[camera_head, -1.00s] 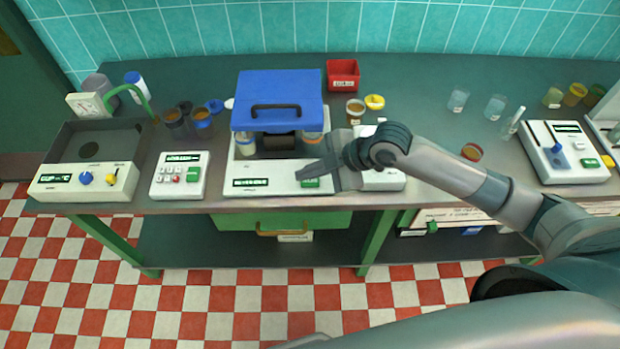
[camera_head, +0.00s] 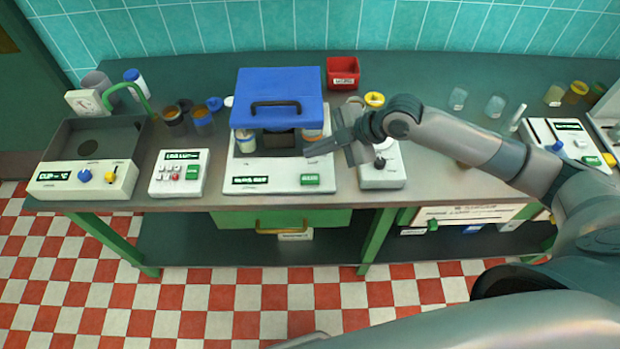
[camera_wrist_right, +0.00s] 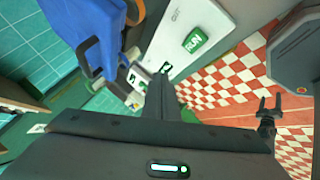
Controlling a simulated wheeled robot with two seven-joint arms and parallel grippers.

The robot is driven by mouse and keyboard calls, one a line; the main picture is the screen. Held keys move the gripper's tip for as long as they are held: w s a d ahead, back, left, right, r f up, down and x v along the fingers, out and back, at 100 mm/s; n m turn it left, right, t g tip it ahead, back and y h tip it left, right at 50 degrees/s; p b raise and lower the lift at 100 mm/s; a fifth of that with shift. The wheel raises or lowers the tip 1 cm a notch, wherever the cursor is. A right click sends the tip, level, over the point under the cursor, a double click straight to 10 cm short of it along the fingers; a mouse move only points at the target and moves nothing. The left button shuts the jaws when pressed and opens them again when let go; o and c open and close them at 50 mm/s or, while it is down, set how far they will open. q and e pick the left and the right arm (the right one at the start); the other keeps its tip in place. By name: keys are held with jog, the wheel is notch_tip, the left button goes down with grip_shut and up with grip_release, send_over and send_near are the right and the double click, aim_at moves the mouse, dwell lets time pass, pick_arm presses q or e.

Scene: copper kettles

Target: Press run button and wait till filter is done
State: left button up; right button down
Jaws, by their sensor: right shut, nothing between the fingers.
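The filter machine (camera_head: 228,186) has a white base and a raised-looking blue lid (camera_head: 278,93) with a dark handle. Its green run button (camera_head: 310,180) is at the front right of the base and shows uncovered. In the right wrist view the button (camera_wrist_right: 193,40) reads "RUN". A small dark display (camera_head: 250,180) is left of it; its text is too small to read. My right gripper (camera_head: 312,148) is shut and empty, above and behind the button, apart from it. A dark two-pronged shape, apparently my left gripper (camera_wrist_right: 268,102), shows with its prongs apart in the right wrist view.
A keypad device (camera_head: 180,174) and a device with blue and yellow knobs (camera_head: 82,178) stand left. A small white device (camera_head: 382,176) stands right of the filter machine, under my right arm. A red bin (camera_head: 342,73) and several jars stand behind.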

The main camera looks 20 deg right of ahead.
jog(key=b, duration=0.5)
send_over(315, 179)
notch_tip(315, 179, down, 6)
jog(key=shift+f+b, duration=0.35)
jog(key=shift+f, duration=0.6)
jog(key=shift+f+b, duration=0.4)
jog(key=shift+f, duration=0.5)
dwell(1.9)
dwell(0.3)
jog(key=shift+r+p, duration=0.75)
jog(key=shift+r, duration=0.15)
jog(key=shift+r+p, duration=2.05)
jog(key=shift+r, duration=0.45)
